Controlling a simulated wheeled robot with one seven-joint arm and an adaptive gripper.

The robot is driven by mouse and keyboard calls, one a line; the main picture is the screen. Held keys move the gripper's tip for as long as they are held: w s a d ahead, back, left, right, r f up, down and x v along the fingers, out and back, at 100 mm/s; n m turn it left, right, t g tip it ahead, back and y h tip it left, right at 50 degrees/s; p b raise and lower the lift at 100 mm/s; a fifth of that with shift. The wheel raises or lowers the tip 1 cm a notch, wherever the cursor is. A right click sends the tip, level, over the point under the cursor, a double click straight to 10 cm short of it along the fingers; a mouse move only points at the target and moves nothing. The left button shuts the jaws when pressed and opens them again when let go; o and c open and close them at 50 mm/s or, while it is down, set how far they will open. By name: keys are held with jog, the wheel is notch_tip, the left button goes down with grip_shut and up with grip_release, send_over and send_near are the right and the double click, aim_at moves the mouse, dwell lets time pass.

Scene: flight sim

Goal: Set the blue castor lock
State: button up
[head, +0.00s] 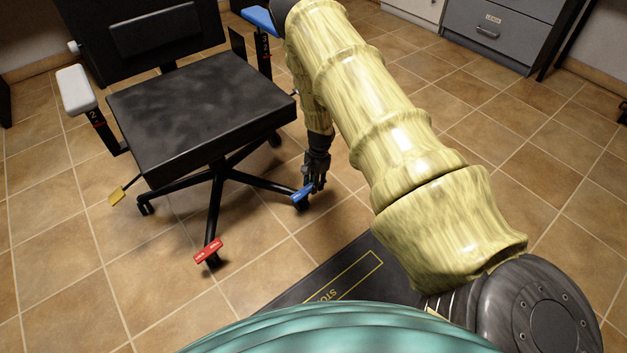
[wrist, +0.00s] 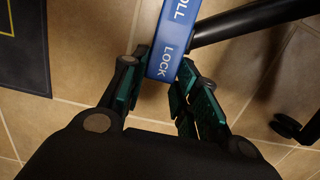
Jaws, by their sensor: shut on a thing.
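The blue castor lock (head: 302,194) is a small flat blue tab at the end of the chair base's right front leg, near the floor. In the wrist view the lock (wrist: 178,30) fills the top middle, with "LOCK" on the end nearer me and part of "ROLL" farther off. My gripper (head: 314,182) points down at the lock from behind it. In the wrist view my gripper (wrist: 164,72) has one finger on each side of the lock's LOCK end and is shut on it. The castor under the lock is mostly hidden.
The black office chair (head: 200,110) stands left of my arm, with a red tab (head: 208,251) on its front leg and a yellow paddle (head: 123,190) under the seat. A dark mat (head: 290,290) lies in front. Grey drawers (head: 500,35) stand at the back right. Tiled floor is clear on the right.

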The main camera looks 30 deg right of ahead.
jog(key=shift+d+f+y+p, duration=0.1)
jog(key=shift+f+y+p, duration=0.25)
jog(key=shift+y, duration=0.55)
jog(key=shift+d+f+y+p, duration=0.1)
jog(key=shift+f+y+p, duration=0.25)
jog(key=shift+y, duration=0.55)
jog(key=o, duration=1)
jog(key=shift+f, duration=0.1)
jog(key=v, duration=1.2)
jog(key=shift+w, duration=0.15)
